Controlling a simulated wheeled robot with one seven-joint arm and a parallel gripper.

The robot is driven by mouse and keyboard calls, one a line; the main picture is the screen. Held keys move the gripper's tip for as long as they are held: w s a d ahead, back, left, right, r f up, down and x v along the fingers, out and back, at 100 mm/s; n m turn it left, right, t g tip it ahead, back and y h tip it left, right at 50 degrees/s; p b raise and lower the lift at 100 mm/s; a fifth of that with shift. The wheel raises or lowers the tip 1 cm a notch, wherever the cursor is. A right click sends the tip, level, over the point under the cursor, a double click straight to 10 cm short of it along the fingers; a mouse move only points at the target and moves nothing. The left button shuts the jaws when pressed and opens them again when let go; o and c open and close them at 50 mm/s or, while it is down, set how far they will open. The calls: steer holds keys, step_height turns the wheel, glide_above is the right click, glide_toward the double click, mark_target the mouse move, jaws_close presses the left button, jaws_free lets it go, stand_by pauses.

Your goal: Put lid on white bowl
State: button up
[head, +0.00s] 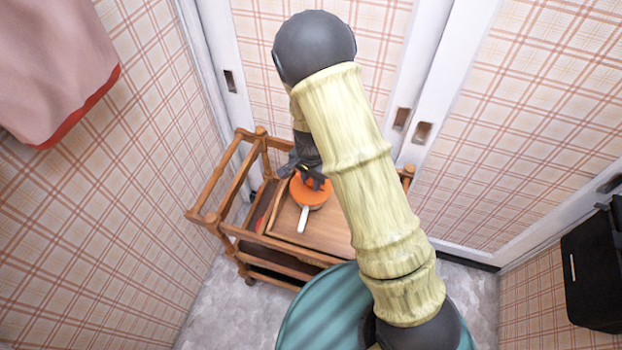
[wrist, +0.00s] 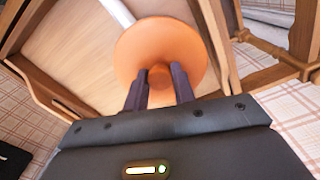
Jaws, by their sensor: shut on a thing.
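An orange round lid (head: 308,195) is over the wooden cart's top tray in the head view. It fills the middle of the wrist view (wrist: 140,50), with a small knob (wrist: 160,74) between the fingers. My gripper (head: 312,182) is shut on the lid's knob from above; its two dark fingers also show in the wrist view (wrist: 160,88). A white handle-like strip (head: 303,219) sticks out from under the lid toward the cart's front; it also shows in the wrist view (wrist: 117,12). The lid hides what is below it, so I cannot tell whether it rests on the bowl.
The wooden cart (head: 232,190) has raised rails and corner posts around its tray (head: 330,232). The tray is bare to the front and right of the lid. Walls stand close behind and left. A pink cloth (head: 55,65) hangs at upper left.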

steer(key=shift+f, duration=0.15)
stand_by(0.5)
steer(key=o, duration=1)
steer(key=shift+o, duration=0.2)
step_height(320, 180, up, 17)
steer(key=p, duration=0.2)
steer(key=shift+r+p, duration=0.2)
steer(key=shift+p, duration=0.15)
